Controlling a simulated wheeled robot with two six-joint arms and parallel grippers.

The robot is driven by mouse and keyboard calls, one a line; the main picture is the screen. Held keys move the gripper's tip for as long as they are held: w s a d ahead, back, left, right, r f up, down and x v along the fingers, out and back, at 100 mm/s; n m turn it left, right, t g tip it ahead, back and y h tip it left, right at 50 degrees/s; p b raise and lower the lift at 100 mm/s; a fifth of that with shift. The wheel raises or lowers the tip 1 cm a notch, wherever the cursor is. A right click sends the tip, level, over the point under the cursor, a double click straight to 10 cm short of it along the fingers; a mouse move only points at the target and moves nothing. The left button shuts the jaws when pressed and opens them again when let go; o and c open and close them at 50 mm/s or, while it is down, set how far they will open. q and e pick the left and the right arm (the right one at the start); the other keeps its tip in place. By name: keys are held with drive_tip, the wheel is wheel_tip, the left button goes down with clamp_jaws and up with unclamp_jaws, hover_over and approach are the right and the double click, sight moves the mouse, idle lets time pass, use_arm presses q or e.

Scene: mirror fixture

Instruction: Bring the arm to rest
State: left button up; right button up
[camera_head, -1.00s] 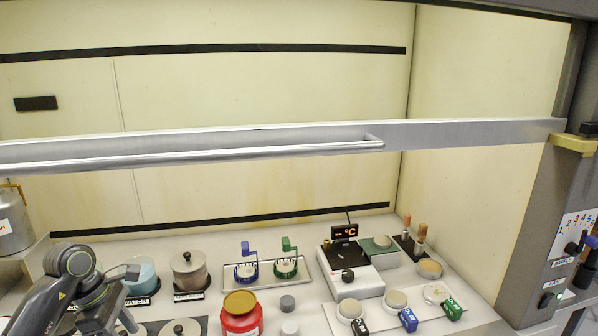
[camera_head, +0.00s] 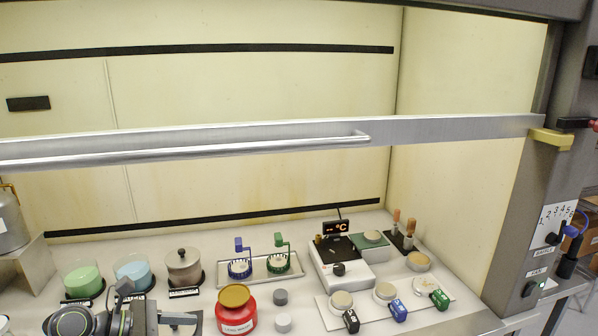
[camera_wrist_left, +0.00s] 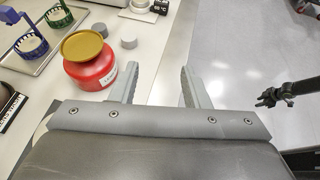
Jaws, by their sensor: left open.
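My left arm comes in at the bottom left of the head view, with its gripper (camera_head: 180,319) low at the front edge of the work surface. In the left wrist view the two grey fingers of this gripper (camera_wrist_left: 159,88) stand apart with nothing between them. A red jar with a brown-gold lid (camera_wrist_left: 88,60) stands left of the fingers, apart from them. The jar (camera_head: 236,312) also shows in the head view, to the right of the gripper. My right gripper is in neither view.
A sash with a long handle (camera_head: 240,150) spans the hood. Green (camera_head: 83,280) and blue (camera_head: 133,270) containers and a lidded pot (camera_head: 184,268) stand behind my arm. A hot plate (camera_head: 340,270) stands right. In the wrist view, open floor (camera_wrist_left: 235,60) lies beyond the edge, with a dark rod (camera_wrist_left: 290,92).

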use_arm(q)
wheel_tip(320, 180, up, 9)
drive_tip(key=s+a+n+t, duration=0.2)
drive_tip(key=n+t, duration=1.2)
drive_tip(key=n, duration=0.3)
drive_tip(key=s+a+f+n+g+y, duration=0.2)
drive_tip(key=s+a+f+n+y, duration=0.3)
drive_tip(key=n+y, duration=0.55)
drive_tip(key=s+a+f+n+g+y, duration=0.15)
drive_tip(key=a+f+n+y, duration=0.5)
drive_tip(key=n, duration=0.65)
drive_tip(key=s+d+f+n+g+h, duration=0.2)
drive_tip(key=s+d+f+n+g, duration=0.15)
drive_tip(key=s+f+g, duration=0.55)
drive_tip(key=s+d+f+n+g+h, duration=0.2)
drive_tip(key=s+f+n+g, duration=0.3)
drive_tip(key=s, duration=0.8)
drive_tip(key=s+d+f+x, duration=0.1)
drive_tip(key=s+x, duration=0.1)
drive_tip(key=x, duration=1.1)
drive_tip(key=s+x, duration=0.3)
drive_tip(key=x, duration=1)
drive_tip(key=s+d+f+b, duration=0.1)
drive_tip(key=s+f, duration=1.3)
drive_tip(key=f, duration=0.2)
drive_tip(key=shift+s+d+f+g, duration=0.25)
drive_tip(key=shift+d+f+g, duration=0.1)
drive_tip(key=shift+g, duration=0.1)
